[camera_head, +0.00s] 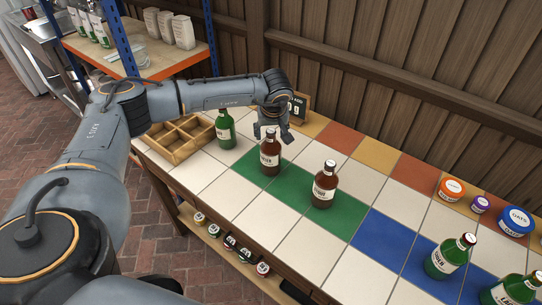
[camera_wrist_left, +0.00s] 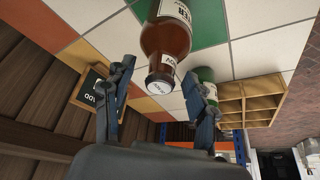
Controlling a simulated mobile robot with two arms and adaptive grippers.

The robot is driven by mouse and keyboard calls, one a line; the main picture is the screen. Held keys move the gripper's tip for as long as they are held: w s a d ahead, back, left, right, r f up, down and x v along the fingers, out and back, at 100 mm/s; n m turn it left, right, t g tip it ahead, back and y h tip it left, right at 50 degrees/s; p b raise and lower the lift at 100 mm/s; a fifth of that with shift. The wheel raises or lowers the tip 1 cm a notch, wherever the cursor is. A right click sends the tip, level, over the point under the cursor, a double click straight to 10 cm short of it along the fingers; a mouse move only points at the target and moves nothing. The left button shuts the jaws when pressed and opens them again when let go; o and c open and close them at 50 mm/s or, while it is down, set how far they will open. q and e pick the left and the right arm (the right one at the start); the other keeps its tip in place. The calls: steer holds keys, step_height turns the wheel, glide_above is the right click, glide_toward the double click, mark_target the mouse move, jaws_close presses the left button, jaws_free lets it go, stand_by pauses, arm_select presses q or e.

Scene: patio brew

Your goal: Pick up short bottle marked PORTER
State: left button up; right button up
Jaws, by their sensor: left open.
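A short brown bottle (camera_head: 270,158) with a white cap and a cream label stands upright on a green tile. Its label, partly readable as ending in "TER", also shows on the bottle in the left wrist view (camera_wrist_left: 167,40). My left gripper (camera_head: 271,136) is open just above and behind this bottle. In the left wrist view the bottle's neck and cap lie between the open fingers (camera_wrist_left: 158,78); I cannot tell whether they touch. A second brown bottle (camera_head: 325,187) stands upright to the right on the green tiles, its label too small to read surely. My right gripper is out of view.
A green bottle (camera_head: 226,141) stands close on the left, beside a divided wooden crate (camera_head: 170,155). A small black sign (camera_head: 299,106) stands behind. Green bottles (camera_head: 441,262) and lidded jars (camera_head: 451,188) are at the right. White tiles (camera_head: 290,228) in front are clear.

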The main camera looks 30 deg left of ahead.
arm_select(q)
steer(key=shift+c, duration=0.2)
jaws_close()
steer(key=shift+r, duration=0.2)
